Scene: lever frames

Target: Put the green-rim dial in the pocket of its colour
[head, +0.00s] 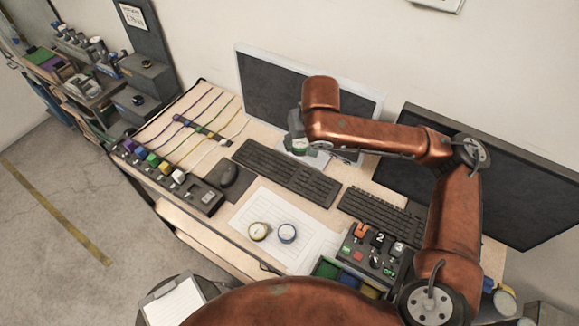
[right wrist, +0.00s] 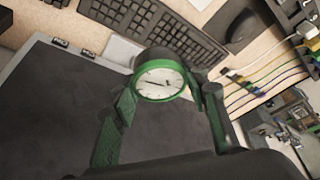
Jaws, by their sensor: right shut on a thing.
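The green-rim dial (right wrist: 160,82), with a white face and a needle, is between the two fingers of my right gripper (right wrist: 162,96) in the right wrist view. The gripper is shut on it and holds it off the desk. In the head view, this gripper (head: 298,143) is in front of the lower part of the left monitor. The tray at the front of the desk has a green pocket (head: 327,269), a blue pocket (head: 348,279) and a yellow pocket (head: 370,290). My arm partly hides the tray. My left gripper is not in view.
A button box (head: 368,254) stands beside the tray. Keyboards (head: 286,172), a mouse (head: 228,175) and a block with coloured cables (head: 165,176) occupy the desk.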

